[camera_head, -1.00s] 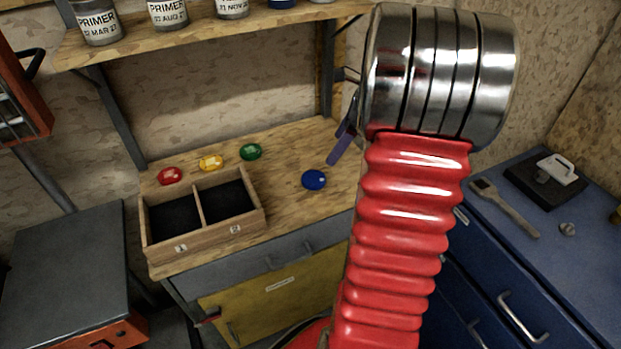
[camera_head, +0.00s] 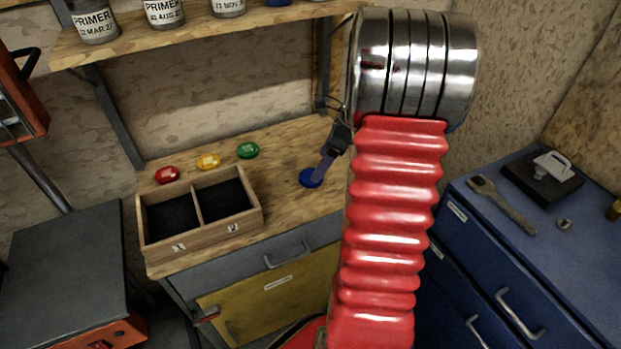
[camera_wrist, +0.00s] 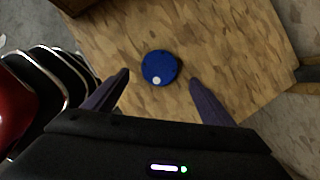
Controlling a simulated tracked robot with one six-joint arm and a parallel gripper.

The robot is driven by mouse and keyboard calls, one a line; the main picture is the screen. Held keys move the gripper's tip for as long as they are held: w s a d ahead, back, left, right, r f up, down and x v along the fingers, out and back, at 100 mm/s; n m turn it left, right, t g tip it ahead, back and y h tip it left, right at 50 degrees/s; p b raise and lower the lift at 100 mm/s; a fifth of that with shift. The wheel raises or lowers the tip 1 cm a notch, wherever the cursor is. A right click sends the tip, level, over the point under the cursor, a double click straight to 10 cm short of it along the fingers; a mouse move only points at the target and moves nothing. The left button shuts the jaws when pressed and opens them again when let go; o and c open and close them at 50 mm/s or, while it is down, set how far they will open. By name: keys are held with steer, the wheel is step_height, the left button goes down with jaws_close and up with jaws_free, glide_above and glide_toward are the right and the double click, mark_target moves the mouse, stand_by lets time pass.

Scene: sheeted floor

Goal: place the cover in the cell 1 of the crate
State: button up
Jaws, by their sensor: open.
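The cover is a round blue disc with a small white dot. In the wrist view the cover (camera_wrist: 160,68) lies flat on the wooden bench, just beyond and between my open fingertips. In the head view the cover (camera_head: 309,179) is partly hidden by a purple finger of my gripper (camera_head: 322,172). My gripper (camera_wrist: 158,80) is open and empty, its two purple fingers apart. The wooden crate (camera_head: 205,239) stands to the left on the bench. Its cell 1 (camera_head: 170,217) is on the left, cell 2 (camera_head: 224,199) on the right; both look empty.
Red (camera_head: 166,174), yellow (camera_head: 208,161) and green (camera_head: 247,150) discs lie behind the crate. A shelf (camera_head: 200,32) with several cans hangs above. A blue cabinet (camera_head: 480,240) with a wrench (camera_head: 500,205) stands at the right. Bench between crate and cover is clear.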

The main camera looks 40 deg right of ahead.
steer(key=shift+f, duration=0.1)
steer(key=shift+x, duration=2.6)
steer(key=shift+a, duration=0.1)
steer(key=c, duration=1.4)
step_height(320, 180, up, 10)
steer(key=shift+r, duration=0.1)
